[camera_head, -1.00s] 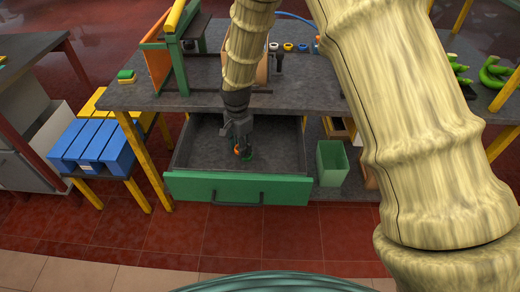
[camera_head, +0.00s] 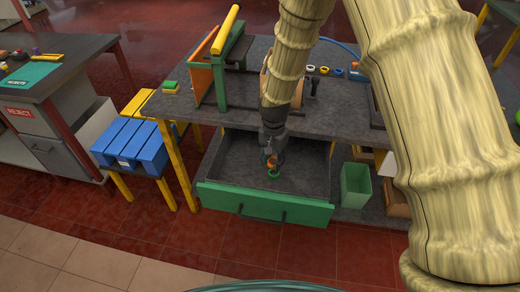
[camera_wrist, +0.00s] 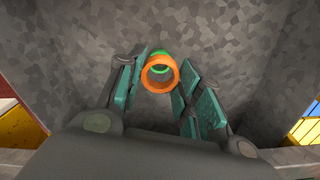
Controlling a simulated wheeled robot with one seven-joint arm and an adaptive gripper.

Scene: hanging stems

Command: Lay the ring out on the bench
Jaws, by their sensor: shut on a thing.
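My gripper (camera_head: 272,150) reaches down into an open green-fronted drawer (camera_head: 262,203) under the grey bench (camera_head: 190,106). In the wrist view my gripper (camera_wrist: 162,80) has its teal finger pads on both sides of an orange ring (camera_wrist: 160,89) and is shut on it. The ring's open end faces the camera. A green round piece (camera_wrist: 160,53) shows just behind the ring, and in the head view this green piece (camera_head: 274,175) is below the fingertips. I cannot tell whether the green piece touches the ring or the drawer floor.
Several small coloured rings (camera_head: 323,70) stand on the bench. A green frame with a yellow bar (camera_head: 228,28) rises at its left. A green bin (camera_head: 356,185) stands right of the drawer, a blue slatted stand (camera_head: 130,146) at left. The bench top's left front is mostly clear.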

